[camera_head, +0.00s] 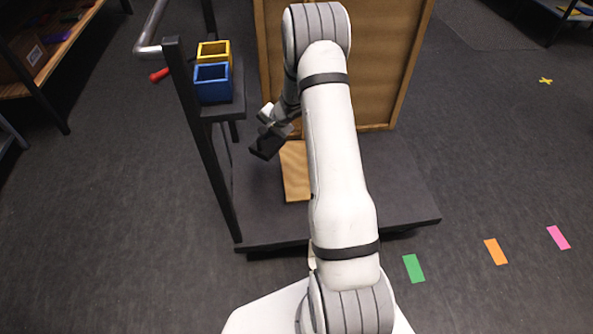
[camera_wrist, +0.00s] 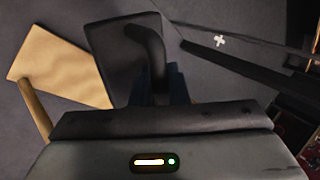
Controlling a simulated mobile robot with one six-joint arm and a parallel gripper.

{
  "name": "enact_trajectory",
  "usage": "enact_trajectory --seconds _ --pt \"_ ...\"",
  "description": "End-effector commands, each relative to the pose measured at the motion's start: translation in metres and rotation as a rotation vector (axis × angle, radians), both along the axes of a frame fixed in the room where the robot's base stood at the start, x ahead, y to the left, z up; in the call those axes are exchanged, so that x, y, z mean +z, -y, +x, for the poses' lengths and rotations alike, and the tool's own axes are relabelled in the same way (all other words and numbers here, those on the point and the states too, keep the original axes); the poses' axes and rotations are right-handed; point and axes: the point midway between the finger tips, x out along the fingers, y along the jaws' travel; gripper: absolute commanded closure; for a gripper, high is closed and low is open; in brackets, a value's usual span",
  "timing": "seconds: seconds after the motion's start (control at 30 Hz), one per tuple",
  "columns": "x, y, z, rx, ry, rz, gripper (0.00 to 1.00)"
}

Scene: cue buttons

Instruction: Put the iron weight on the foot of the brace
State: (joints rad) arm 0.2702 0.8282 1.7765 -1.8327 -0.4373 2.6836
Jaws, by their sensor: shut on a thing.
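The iron weight (camera_head: 266,148) is a dark block. In the wrist view the weight (camera_wrist: 112,45) shows a curved handle on top, and my gripper (camera_wrist: 158,88) is shut on that handle. In the head view my gripper (camera_head: 271,128) hangs over the dark cart deck. The foot of the brace (camera_head: 294,172) is a flat light-wood piece on the deck, just right of the weight and partly hidden by my arm. In the wrist view the wooden foot (camera_wrist: 62,68) is left of the weight. The weight's height above the deck is hard to tell.
A wooden panel (camera_head: 385,60) stands upright at the back of the cart deck (camera_head: 400,200). A side shelf at left holds a blue bin (camera_head: 212,84) and a yellow bin (camera_head: 215,50), beside a dark post (camera_head: 200,130). The deck's right side looks clear.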

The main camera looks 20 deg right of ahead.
Motion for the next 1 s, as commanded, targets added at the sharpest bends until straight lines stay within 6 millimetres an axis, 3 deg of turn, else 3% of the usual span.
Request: enact_trajectory --seconds 0.2,0.5,1.0 --pt "-0.031 0.03 0.002 -0.19 0.004 0.001 1.0" --pt "-0.064 0.055 -0.005 -0.357 0.005 -0.001 1.0" --pt "-0.09 0.068 -0.012 -0.458 0.009 0.001 1.0"
